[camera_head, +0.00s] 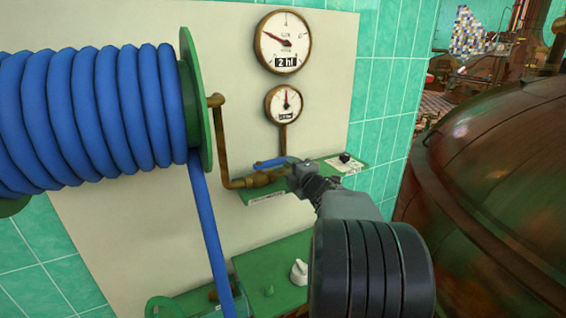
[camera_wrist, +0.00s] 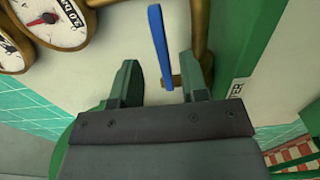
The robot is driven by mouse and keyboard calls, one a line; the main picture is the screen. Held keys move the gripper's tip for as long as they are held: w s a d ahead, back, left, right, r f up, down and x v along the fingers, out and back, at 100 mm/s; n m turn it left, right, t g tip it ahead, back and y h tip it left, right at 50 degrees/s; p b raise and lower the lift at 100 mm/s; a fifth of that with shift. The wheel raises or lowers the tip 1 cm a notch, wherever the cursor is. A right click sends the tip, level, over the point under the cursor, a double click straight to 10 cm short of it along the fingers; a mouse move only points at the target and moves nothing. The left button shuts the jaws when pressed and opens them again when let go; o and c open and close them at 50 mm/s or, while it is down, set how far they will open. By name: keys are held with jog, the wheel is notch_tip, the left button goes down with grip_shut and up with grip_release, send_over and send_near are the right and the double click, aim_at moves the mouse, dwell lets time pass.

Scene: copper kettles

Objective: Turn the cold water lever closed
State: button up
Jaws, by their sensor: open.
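The blue lever (camera_head: 272,162) sits on a brass pipe fitting above a small green shelf (camera_head: 330,174) on the wall panel. In the wrist view the lever (camera_wrist: 160,45) is a long narrow blue bar ahead of the fingers, and its lower end lies in line with the gap between them. My gripper (camera_head: 297,172) is at the shelf, just right of the lever. In the wrist view my gripper (camera_wrist: 163,88) is open, with nothing visibly held. I cannot tell whether a finger touches the lever.
A large reel of blue hose (camera_head: 85,115) fills the left, its hose hanging down. Two round gauges (camera_head: 283,42) are above the lever. A white knob (camera_head: 299,271) is on a lower green ledge. A copper kettle (camera_head: 495,200) stands close on the right.

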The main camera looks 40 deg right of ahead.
aim_at(282, 159)
jog(key=w, duration=0.6)
jog(key=shift+w+d, duration=0.25)
jog(key=shift+d, duration=0.15)
jog(key=shift+c, duration=0.3)
grip_shut()
